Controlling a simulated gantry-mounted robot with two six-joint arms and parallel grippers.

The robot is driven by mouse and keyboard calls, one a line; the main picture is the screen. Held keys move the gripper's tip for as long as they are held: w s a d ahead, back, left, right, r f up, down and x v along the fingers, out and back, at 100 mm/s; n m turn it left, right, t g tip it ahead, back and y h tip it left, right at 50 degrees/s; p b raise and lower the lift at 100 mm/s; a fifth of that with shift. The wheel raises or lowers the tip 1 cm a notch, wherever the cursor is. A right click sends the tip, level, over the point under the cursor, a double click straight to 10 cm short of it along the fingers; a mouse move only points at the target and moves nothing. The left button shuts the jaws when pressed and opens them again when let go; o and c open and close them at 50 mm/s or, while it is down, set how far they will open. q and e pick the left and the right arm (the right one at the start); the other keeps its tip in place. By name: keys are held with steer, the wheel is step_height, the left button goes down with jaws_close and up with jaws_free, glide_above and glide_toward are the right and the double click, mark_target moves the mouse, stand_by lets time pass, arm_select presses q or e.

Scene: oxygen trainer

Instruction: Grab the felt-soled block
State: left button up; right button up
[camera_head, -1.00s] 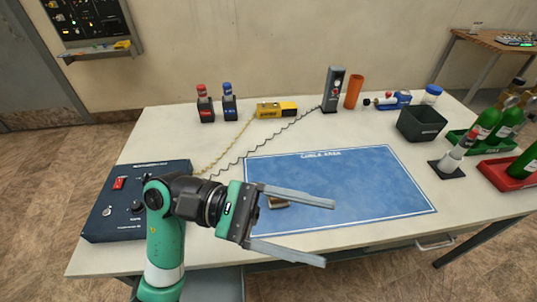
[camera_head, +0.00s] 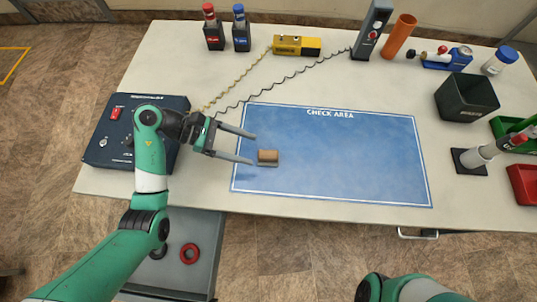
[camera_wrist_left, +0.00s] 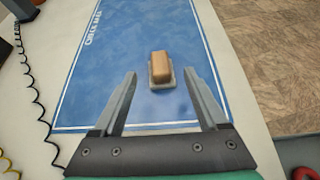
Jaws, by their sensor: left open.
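My right gripper is out of view; only part of my right arm shows at the bottom.
A dark control box (camera_head: 110,140) with a red switch lies at the left. Red and blue bottles (camera_head: 213,30), a yellow device (camera_head: 297,46), a grey meter (camera_head: 372,30) and an orange tube (camera_head: 398,36) line the back. The mat's right part is clear.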

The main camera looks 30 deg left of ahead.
mark_target(265, 154)
arm_select(q)
steer(key=shift+w+d+f, duration=0.15)
steer(key=shift+d+f, duration=0.4)
steer(key=shift+d, duration=0.05)
steer(key=shift+w+d, duration=0.2)
steer(key=shift+d, duration=0.1)
steer(key=b+x, duration=0.1)
steer(key=x, duration=0.1)
steer(key=b+x, duration=0.1)
steer(key=x, duration=0.1)
steer(key=shift+d+f+b, duration=0.15)
steer(key=shift+f+b, duration=0.15)
steer(key=shift+f, duration=0.1)
steer(key=shift+w+d, duration=0.15)
steer(key=shift+d, duration=0.1)
steer(key=shift+c, duration=0.6)
jaws_close()
